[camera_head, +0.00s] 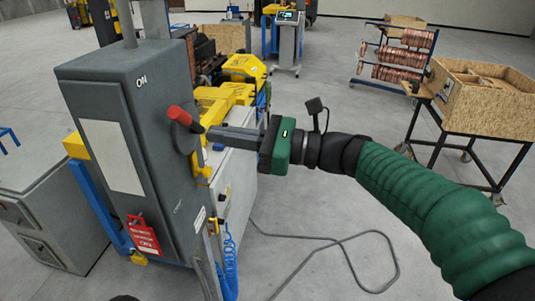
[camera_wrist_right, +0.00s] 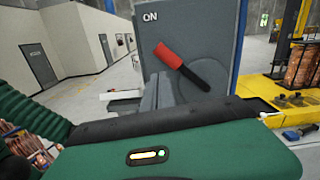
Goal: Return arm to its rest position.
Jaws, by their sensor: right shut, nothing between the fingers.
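My right arm comes in from the right in the head view, in a green sleeve. My right gripper (camera_head: 212,133) is shut and empty. Its fingertips are close to the red-handled lever (camera_head: 180,116) on the side of the grey electrical cabinet (camera_head: 135,95); I cannot tell whether they touch. In the right wrist view the lever's red grip (camera_wrist_right: 168,55) points up and left, below the word ON on the cabinet (camera_wrist_right: 205,25). The gripper fingers (camera_wrist_right: 155,92) show in front of the cabinet, left of the lever's black shaft. My left gripper does not show.
A yellow machine (camera_head: 225,95) stands behind the gripper. A red tag (camera_head: 143,234) hangs low on the cabinet. A grey cable (camera_head: 335,243) lies on the floor. A rack of copper coils (camera_head: 400,60) and a wooden crate (camera_head: 485,100) on a cart stand at right. Floor between is open.

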